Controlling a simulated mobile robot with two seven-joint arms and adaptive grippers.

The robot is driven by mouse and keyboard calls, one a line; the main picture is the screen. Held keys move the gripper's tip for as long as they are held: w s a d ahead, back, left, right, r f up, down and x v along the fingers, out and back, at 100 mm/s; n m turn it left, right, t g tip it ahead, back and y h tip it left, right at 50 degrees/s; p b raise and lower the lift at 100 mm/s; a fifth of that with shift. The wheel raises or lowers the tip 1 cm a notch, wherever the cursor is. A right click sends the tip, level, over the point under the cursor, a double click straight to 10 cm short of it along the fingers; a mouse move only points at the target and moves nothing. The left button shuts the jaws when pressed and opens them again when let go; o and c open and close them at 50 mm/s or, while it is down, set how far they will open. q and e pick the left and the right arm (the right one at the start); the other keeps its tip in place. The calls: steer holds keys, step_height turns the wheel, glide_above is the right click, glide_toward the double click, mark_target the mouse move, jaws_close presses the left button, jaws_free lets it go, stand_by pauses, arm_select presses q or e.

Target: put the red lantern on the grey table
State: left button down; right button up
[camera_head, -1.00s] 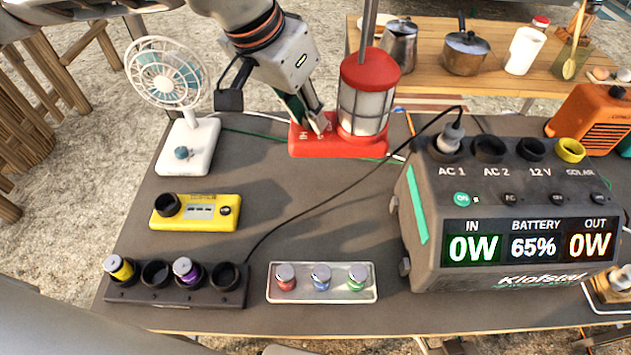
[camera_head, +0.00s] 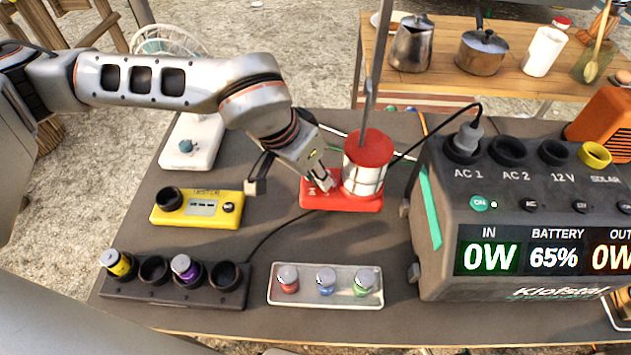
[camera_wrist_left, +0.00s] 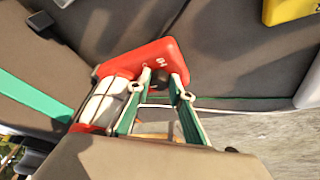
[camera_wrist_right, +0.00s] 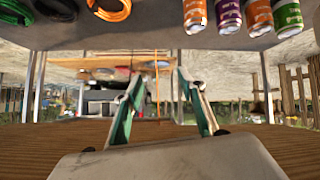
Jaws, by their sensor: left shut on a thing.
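The red lantern (camera_head: 366,178), with a red cap, pale caged body and red base, is upright at the back middle of the grey table (camera_head: 325,240). Its base looks at or very near the tabletop; I cannot tell whether it touches. My left gripper (camera_head: 324,184) is shut on the lantern at the left part of its base. The left wrist view shows the red base (camera_wrist_left: 150,58) at the fingertips (camera_wrist_left: 162,92). My right gripper (camera_wrist_right: 152,85) is open and empty in the right wrist view, above a brown wooden surface; it is outside the head view.
A white fan (camera_head: 190,150) stands back left.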

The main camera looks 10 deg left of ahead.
mark_target(314, 184)
arm_select(q)
step_height(314, 184, down, 3)
steer(key=shift+r, duration=0.2)
steer(key=c, duration=1.8)
jaws_free()
steer(key=shift+f, duration=0.2)
arm_select(e)
steer(key=shift+w+r, duration=0.1)
steer(key=shift+w, duration=0.15)
arm_select(q)
steer(key=shift+r, duration=0.1)
steer(key=shift+p+v, duration=0.85)
steer(key=shift+v, duration=5.2)
arm_select(e)
steer(key=shift+s+a+r, duration=0.15)
steer(key=shift+r, duration=0.3)
arm_select(q)
steer(key=shift+d, duration=0.1)
